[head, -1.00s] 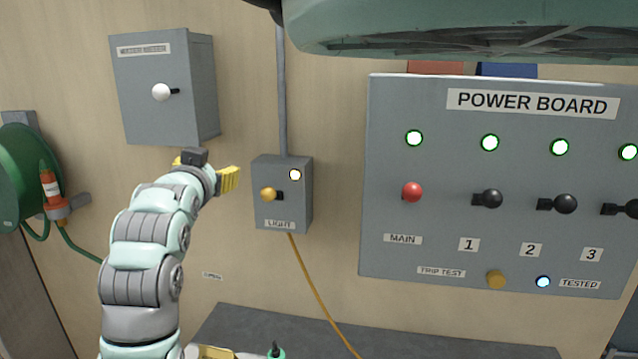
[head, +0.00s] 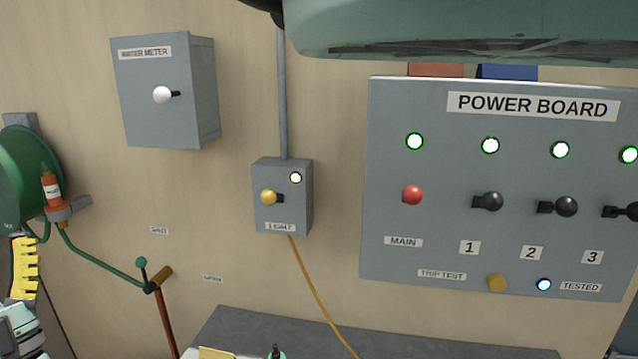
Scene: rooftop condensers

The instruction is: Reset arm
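My gripper (head: 24,267) shows only in part at the lower left edge of the head view. One yellow ribbed finger points upward, with a bit of my pale green and grey arm below it. The other finger is not clearly visible, so I cannot tell if it is open or shut. Nothing is seen held in it. It is in front of the wall, below the green hose reel (head: 22,178) in the picture and apart from the switch boxes.
A grey meter box (head: 165,115), a LIGHT switch box (head: 282,212) with a lit lamp and the power board (head: 430,245) with green lamps are on the wall. A green-knobbed lever (head: 142,266) stands at lower left. A grey surface (head: 245,325) lies below.

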